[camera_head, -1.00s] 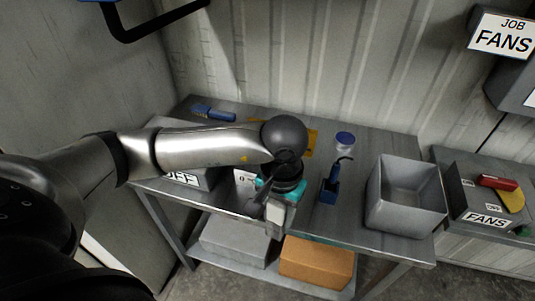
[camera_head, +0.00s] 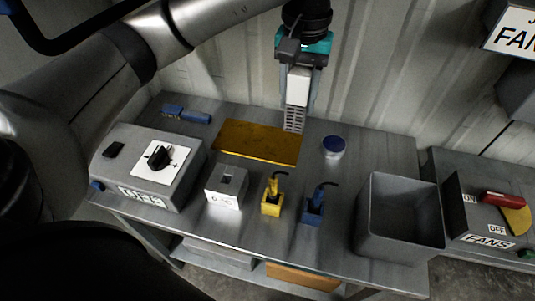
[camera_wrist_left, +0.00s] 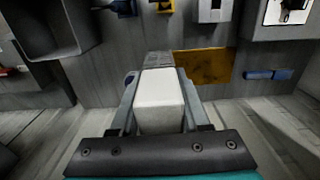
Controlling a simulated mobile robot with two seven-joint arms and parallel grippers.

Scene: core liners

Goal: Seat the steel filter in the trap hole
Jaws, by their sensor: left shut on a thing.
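My left gripper (camera_head: 297,88) is shut on the steel filter (camera_head: 293,119), which has a white block-like upper part and a slotted metal lower end. It holds the filter upright towards the back of the bench, right of the yellow plate. In the left wrist view the filter's white part (camera_wrist_left: 160,92) sits between both fingers. A small pale grey box (camera_head: 226,187) with a dark square hole in its top stands near the bench's front; it looks like the trap. It also shows in the wrist view (camera_wrist_left: 214,14), apart from the filter. My right gripper is not in view.
A yellow holder (camera_head: 272,206) and a blue holder (camera_head: 313,210) stand right of the small box. A switch box (camera_head: 133,187) is at left, an open grey bin (camera_head: 400,240) at right. A yellow plate (camera_head: 255,143), blue brush (camera_head: 186,115) and blue-topped round item (camera_head: 334,147) lie behind.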

